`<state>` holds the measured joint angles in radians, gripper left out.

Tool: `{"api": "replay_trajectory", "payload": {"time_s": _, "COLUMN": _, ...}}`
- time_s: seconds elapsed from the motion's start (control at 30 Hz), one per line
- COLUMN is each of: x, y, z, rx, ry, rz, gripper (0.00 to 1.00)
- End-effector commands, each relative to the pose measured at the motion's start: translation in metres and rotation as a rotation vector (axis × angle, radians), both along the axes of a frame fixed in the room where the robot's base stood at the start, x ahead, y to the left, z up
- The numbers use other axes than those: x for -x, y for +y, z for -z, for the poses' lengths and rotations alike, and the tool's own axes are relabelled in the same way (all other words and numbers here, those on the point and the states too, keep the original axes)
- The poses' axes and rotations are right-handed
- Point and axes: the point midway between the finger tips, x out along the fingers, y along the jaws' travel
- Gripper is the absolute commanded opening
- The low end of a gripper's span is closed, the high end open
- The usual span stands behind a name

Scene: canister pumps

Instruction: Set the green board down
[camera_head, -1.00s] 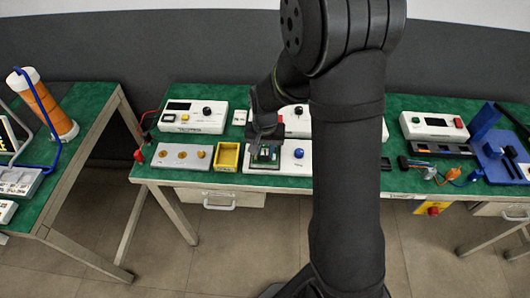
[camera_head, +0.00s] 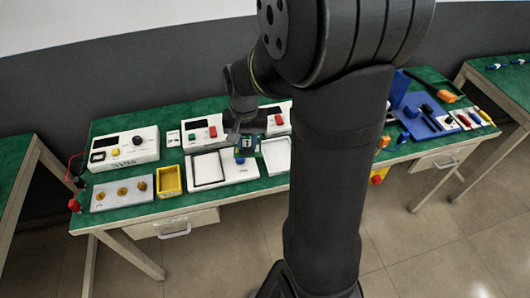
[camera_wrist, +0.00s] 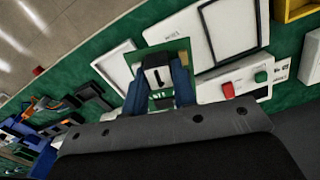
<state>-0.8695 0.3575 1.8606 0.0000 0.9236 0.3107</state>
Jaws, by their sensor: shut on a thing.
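The green board (camera_head: 246,143), a small square with a dark part on top, is held in my gripper (camera_head: 243,132). In the wrist view the board (camera_wrist: 172,50) shows behind a black block with a white face (camera_wrist: 157,70), between the two blue-grey fingers of my gripper (camera_wrist: 160,80). The fixture's square black-outlined area (camera_head: 207,169) is empty. The gap under the board is hard to judge.
A white tray (camera_head: 277,155) lies right of the board. A yellow bin (camera_head: 169,181) and grey knob panel (camera_head: 122,193) stand left. White units with red and green buttons (camera_head: 201,133) stand behind. A blue stand (camera_head: 420,115) is farther right.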

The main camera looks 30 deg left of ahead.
Motion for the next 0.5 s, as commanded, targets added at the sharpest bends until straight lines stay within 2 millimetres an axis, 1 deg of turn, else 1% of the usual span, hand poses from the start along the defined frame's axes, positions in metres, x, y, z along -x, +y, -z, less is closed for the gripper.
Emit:
{"api": "replay_trajectory", "payload": {"time_s": 0.1, "x": -0.014, "y": -0.008, "z": 0.001, "rx": 0.000, "ry": 0.000, "rz": 0.215, "gripper": 0.01}}
{"api": "replay_trajectory", "payload": {"time_s": 0.5, "x": -0.058, "y": -0.039, "z": 0.003, "rx": 0.000, "ry": 0.000, "rz": 0.994, "gripper": 0.01}}
